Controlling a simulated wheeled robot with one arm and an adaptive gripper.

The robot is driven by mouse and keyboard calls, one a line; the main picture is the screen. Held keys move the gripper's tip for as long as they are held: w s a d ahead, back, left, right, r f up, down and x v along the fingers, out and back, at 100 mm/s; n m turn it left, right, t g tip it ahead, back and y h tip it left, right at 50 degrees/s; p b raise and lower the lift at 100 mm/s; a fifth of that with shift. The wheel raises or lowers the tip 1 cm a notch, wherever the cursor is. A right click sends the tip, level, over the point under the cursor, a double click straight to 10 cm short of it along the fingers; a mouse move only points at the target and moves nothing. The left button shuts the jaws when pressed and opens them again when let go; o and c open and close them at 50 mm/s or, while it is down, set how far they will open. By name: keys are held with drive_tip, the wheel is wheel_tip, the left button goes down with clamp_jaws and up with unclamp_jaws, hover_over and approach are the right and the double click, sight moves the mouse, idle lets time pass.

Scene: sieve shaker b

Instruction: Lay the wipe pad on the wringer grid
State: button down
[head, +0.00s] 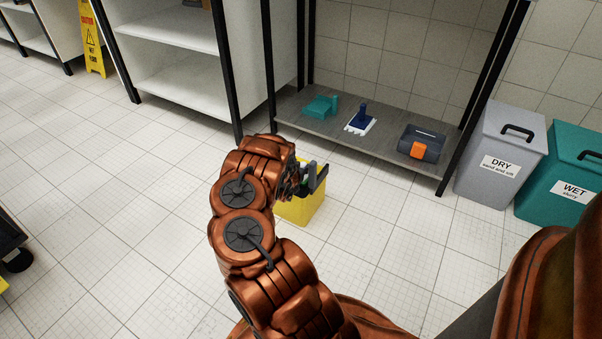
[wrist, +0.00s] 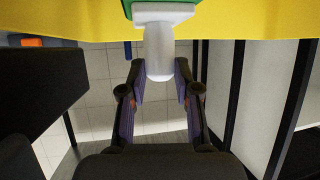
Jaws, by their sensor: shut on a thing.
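My gripper (head: 305,182) is at the yellow bucket (head: 302,208), over its top in the head view. In the wrist view, my gripper's fingers (wrist: 160,72) are shut on a white rounded handle (wrist: 158,45). A strip of green (wrist: 158,8) shows beyond the handle's wide end, at the top edge; this looks like the wipe pad, mostly out of frame. The yellow bucket (wrist: 240,22) fills the top of the wrist view behind it. I cannot make out the wringer grid, or whether the pad touches anything.
A low grey shelf (head: 385,145) stands behind the bucket with a teal dustpan (head: 320,107), a blue-handled tool (head: 361,117) and a dark caddy (head: 422,143). Grey (head: 501,150) and teal (head: 565,180) bins stand right.

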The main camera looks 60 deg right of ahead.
drive_tip(key=shift+f, duration=0.55)
drive_tip(key=shift+f, duration=0.1)
drive_tip(key=c, duration=0.8)
unclamp_jaws()
